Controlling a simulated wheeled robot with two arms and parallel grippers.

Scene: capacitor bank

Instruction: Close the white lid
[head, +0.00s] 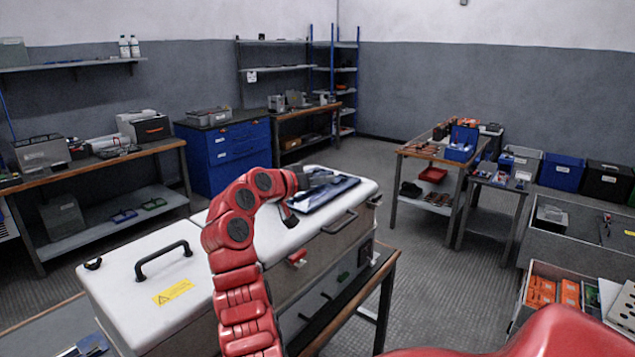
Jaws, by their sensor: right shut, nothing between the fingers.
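A long case with a white top stands on a bench in the lower middle of the head view. The white lid (125,290) lies about flat on its left part, with a black handle (162,258) and a yellow label. The white top continues to the right behind my arm, with a dark blue panel (335,193) and another black handle (340,222). I cannot tell whether the lid is fully seated. My right gripper (318,179) is shut and empty, over the right part of the top near the panel; contact is unclear. My left gripper is out of view.
A bench (183,147) with boxes stands at left, beside a blue drawer cabinet (228,150). A table (400,153) with orange and blue items stands at right. Open drawers (550,270) with orange boxes are at lower right. The floor between is clear.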

